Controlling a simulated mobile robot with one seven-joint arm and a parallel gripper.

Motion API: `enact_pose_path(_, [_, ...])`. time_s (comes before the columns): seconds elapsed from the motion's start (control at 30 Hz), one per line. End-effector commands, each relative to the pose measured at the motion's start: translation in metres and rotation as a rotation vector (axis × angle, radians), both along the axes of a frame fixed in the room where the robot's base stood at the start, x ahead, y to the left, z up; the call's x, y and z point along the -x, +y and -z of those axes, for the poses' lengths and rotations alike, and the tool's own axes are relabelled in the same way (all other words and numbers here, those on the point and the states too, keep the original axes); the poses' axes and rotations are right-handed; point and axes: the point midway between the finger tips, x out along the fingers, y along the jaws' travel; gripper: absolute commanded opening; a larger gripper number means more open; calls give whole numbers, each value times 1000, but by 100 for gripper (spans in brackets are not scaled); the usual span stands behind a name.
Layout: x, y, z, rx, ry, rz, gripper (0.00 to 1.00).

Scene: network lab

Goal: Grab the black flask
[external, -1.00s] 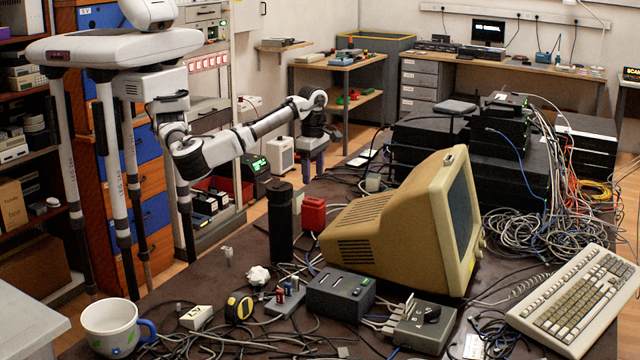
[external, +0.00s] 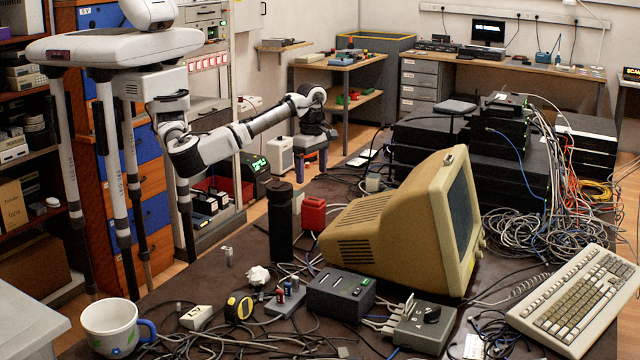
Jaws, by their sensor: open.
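The black flask (external: 281,224) stands upright on the dark table, a tall cylinder left of the red canister. My gripper (external: 312,172) hangs pointing down beyond the flask, up and to the right of it in the picture. Its two fingers are apart and nothing shows between them. The gripper is clear of the flask and not touching it.
A dark box (external: 341,294), yellow tape measure (external: 239,307), mug (external: 112,327) and many cables lie in front. The table left of the flask is fairly clear.

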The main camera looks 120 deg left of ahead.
Motion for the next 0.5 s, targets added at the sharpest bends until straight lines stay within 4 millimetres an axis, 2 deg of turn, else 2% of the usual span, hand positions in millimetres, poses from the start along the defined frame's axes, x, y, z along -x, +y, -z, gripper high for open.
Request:
enact_pose_path(0.17, [-9, -61, -50, 8, -7, 500, 87])
enact_pose_path(0.3, [-7, -107, -90, 7, -7, 922, 87])
enact_pose_path(0.4, [-3, -132, -112, 5, -8, 1162, 87])
enact_pose_path(0.5, [1, -148, -126, 2, -7, 1325, 87])
